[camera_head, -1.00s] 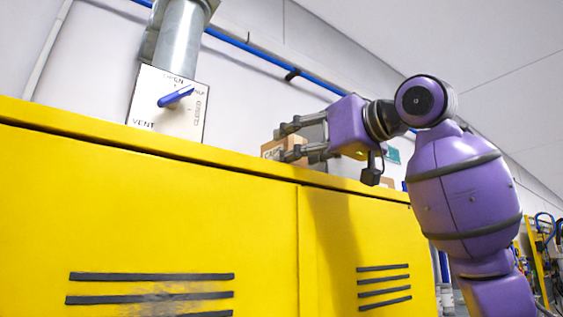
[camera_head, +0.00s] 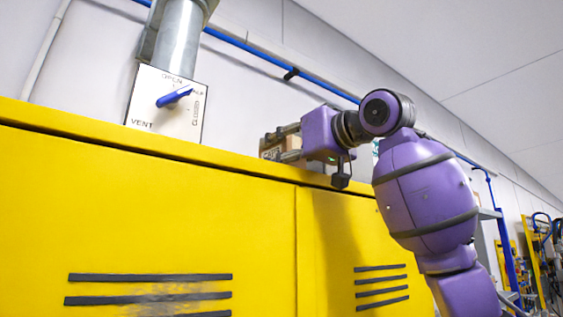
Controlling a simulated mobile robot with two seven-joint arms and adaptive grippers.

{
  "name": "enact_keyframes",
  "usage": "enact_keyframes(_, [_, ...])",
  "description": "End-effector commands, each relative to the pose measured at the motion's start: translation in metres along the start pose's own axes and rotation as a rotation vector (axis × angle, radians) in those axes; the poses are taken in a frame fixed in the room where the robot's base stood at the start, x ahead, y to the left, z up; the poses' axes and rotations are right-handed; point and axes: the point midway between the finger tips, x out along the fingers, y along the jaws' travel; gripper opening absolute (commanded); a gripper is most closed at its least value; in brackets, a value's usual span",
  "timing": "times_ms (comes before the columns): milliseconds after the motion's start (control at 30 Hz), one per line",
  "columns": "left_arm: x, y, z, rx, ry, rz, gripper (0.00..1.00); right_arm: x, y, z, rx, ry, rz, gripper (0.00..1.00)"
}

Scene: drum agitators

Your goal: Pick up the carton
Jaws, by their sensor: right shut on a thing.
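The carton (camera_head: 291,143) is a small brown box with a printed label on its side. It sits at the top of the yellow cabinet (camera_head: 150,215), near the cabinet's front edge, which hides its base. My right gripper (camera_head: 277,146) reaches in from the right with its dark fingers around the carton, shut on it. Whether the carton touches the cabinet top cannot be seen. My left gripper is not in view.
A vent pipe (camera_head: 180,40) with a white plate (camera_head: 150,112) and a blue lever (camera_head: 174,96) stands left of the carton. A blue pipe (camera_head: 262,55) runs along the wall behind. Shelving and equipment stand at the far right.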

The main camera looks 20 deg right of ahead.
Motion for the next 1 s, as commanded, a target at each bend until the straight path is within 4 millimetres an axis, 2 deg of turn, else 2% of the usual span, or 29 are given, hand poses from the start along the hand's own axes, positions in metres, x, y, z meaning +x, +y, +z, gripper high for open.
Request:
enact_keyframes(367, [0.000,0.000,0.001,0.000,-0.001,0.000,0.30,0.000,0.000,-0.003,0.000,0.001,0.000,0.11])
enact_keyframes(467, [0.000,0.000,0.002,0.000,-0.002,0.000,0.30,0.000,0.000,-0.009,0.000,0.001,0.000,0.11])
enact_keyframes(600, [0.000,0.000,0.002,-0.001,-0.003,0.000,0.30,-0.002,-0.001,-0.032,0.001,0.004,-0.001,0.11])
enact_keyframes(867, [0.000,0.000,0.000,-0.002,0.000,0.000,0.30,-0.053,-0.010,-0.095,-0.001,0.008,-0.002,0.11])
enact_keyframes(1000, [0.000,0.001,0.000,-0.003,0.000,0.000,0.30,-0.088,-0.015,-0.109,-0.003,0.007,0.000,0.11])
